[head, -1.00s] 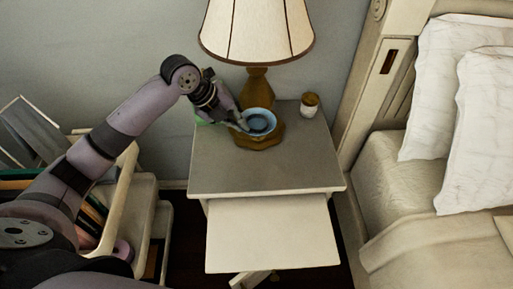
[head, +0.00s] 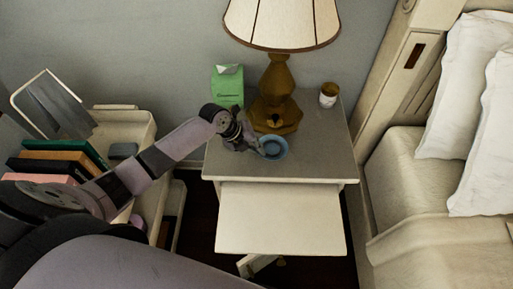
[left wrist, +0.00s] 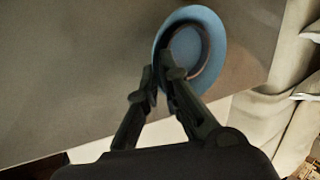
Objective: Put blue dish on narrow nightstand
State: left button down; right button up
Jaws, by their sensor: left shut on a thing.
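The small round blue dish (head: 272,147) is over the front part of the grey top of a nightstand (head: 330,162) beside the bed. My left gripper (head: 254,146) is at the dish's left edge. In the left wrist view the fingers (left wrist: 160,82) are shut on the near rim of the blue dish (left wrist: 216,30), which shows tilted. I cannot tell whether the dish touches the top or hangs just above it. My right gripper is not in view.
A lamp (head: 275,95), a green tissue box (head: 228,88) and a small jar (head: 328,94) stand at the nightstand's back. A pale board (head: 280,218) juts out below its top. A pale cabinet (head: 122,122) with books (head: 62,155) stands left. The bed is right.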

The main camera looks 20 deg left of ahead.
pick_arm(q)
jog(key=shift+f, duration=0.2)
jog(key=c, duration=1.8)
grip_release()
jog(key=v, duration=1.2)
jog(key=shift+r, duration=0.1)
